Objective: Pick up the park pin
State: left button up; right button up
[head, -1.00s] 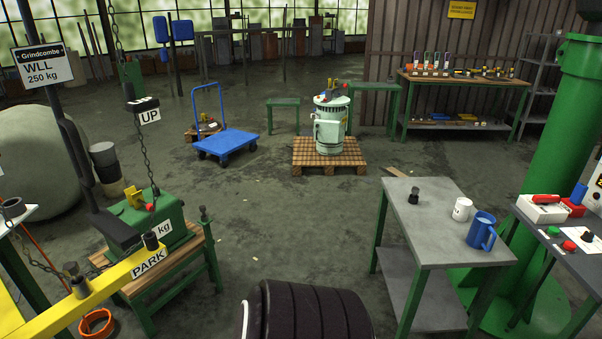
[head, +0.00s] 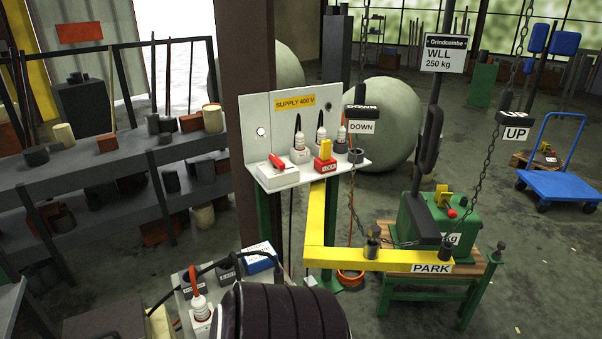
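The yellow beam (head: 395,260) carries a white PARK label (head: 431,268) near its right end. A dark-topped pin (head: 372,236) stands upright at a grey collar on top of the beam, left of the label. Thin chain runs close to it. A short dark cylinder (head: 447,243) stands on the beam above the label. I cannot tell for certain which of these is the park pin. Neither of my grippers is in view.
A supply shelf (head: 350,164) with plugs stands behind the beam. Hoist chains with DOWN (head: 361,127) and UP (head: 515,133) labels hang nearby. A green box (head: 465,225) sits on a wooden-topped stand. Dark shelving (head: 110,190) fills the left.

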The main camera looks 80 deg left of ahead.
aim_at(374, 231)
jog(key=u, duration=1.95)
jog(key=i+l+u, duration=0.2)
jog(key=l, duration=0.2)
jog(key=k+j, duration=0.05)
